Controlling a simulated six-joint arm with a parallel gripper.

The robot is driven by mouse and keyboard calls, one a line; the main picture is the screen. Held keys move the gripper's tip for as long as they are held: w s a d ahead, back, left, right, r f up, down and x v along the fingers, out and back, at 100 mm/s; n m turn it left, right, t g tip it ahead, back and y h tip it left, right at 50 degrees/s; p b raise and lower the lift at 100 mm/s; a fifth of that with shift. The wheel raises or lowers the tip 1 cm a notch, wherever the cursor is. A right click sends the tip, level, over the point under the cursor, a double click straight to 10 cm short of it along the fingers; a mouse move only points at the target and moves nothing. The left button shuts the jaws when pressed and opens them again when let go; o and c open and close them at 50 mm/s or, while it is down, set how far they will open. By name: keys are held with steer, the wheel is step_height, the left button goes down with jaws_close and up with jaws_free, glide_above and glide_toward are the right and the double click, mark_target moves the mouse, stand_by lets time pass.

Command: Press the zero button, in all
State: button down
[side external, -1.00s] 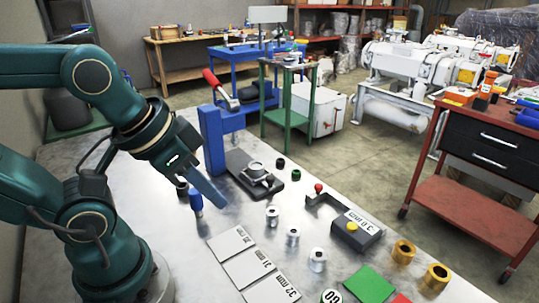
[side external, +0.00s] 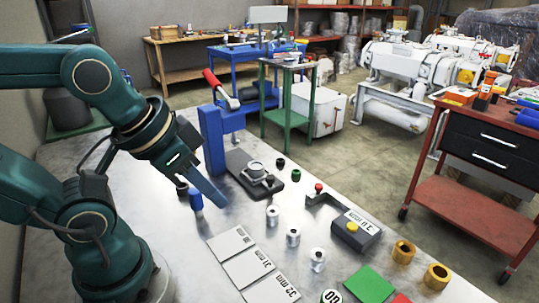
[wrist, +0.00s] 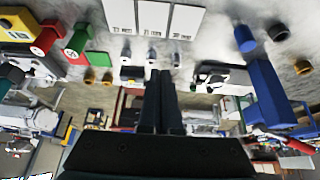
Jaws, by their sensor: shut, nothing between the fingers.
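The grey measuring gauge (side external: 358,233) stands on the metal table in the side view, right of the middle. It has a white digital display (side external: 364,221), tilted and hard to read, and a round yellow button (side external: 352,226) on top. A small arm with a red knob reaches out from it. The gauge also shows in the wrist view (wrist: 132,73), left of my fingers. My gripper (side external: 220,199) is shut and empty. It is above the table, well left of the gauge and apart from the button.
Several silver cylinders (side external: 293,237) stand between my gripper and the gauge. White labelled cards (side external: 248,267) lie in front. A green mat (side external: 369,283) and brass rings (side external: 403,252) are at the right. A blue press (side external: 212,140) with a red handle stands behind my gripper.

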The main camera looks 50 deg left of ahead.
steer(key=w+a+r+t+y, duration=0.2)
steer(key=w+a+r, duration=0.1)
steer(key=w+r, duration=0.3)
steer(key=m+t+h, duration=0.1)
steer(key=m+t, duration=0.1)
steer(key=m, duration=0.6)
glide_above(352, 227)
step_height(352, 227, down, 8)
steer(key=shift+s+a, duration=0.15)
steer(key=shift+s, duration=0.25)
steer(key=shift+f, duration=4.45)
steer(key=shift+f, duration=0.4)
